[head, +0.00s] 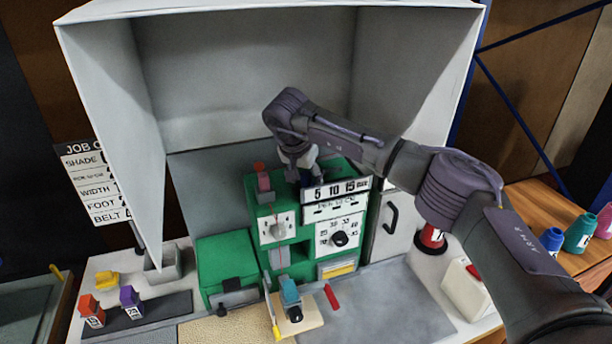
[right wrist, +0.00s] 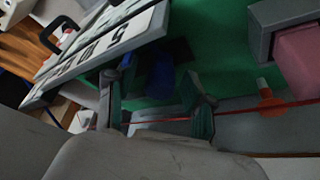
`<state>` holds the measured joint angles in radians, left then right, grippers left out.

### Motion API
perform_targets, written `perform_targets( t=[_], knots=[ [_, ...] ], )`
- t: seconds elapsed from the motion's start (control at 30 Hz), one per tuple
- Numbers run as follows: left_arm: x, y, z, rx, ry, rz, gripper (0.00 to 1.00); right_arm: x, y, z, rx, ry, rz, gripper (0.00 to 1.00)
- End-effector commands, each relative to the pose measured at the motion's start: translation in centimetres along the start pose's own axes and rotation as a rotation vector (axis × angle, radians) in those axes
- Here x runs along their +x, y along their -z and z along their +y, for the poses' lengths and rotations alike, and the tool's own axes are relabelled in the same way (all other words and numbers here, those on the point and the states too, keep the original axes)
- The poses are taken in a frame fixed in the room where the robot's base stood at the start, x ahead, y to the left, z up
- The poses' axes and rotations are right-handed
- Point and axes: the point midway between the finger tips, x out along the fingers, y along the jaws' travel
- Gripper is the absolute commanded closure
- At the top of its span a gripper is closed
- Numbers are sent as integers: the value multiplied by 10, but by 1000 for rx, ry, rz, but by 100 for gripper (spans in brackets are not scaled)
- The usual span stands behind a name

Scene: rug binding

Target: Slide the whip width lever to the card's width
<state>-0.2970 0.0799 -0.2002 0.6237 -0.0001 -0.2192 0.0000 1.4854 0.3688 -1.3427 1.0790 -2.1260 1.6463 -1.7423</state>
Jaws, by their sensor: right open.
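A green machine (head: 262,195) stands under a grey hood. Its white width scale (head: 335,190) reads 5, 10, 15 mm. My right gripper (head: 302,172) points down at the machine's top, by the left end of the scale. In the right wrist view its two fingers (right wrist: 157,88) are apart, on either side of a blue piece (right wrist: 160,76) that looks like the lever's knob; contact cannot be told. In the head view the gripper and arm hide the lever. The job card (head: 92,185) hangs at the left; its width value starts with 1 and is cut off by the hood wall.
The grey hood (head: 115,140) walls in the machine on the left, back and right. A dial panel (head: 340,237) sits below the scale. A red thread cone (head: 432,238) stands right of the machine.

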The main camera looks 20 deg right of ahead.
Motion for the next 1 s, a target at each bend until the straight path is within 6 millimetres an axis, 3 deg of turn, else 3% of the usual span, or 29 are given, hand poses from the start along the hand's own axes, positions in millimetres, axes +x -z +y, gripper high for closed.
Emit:
perform_targets(
  t=[0.1, 0.43, 0.73, 1.0],
  knots=[
    [0, -5, 1, 0, -1, -8, 34, 0, 0, 0, 0, 0, 0, 47],
    [0, -6, 1, 0, -1, -11, 34, 0, 0, 0, 0, 0, 0, 100],
    [0, -6, 1, 0, -1, -10, 34, 0, 2, 2, 1, 0, 0, 100],
    [2, -6, 0, 0, 0, -9, 34, 10, 27, 28, 4, -2, 2, 100]
  ],
)
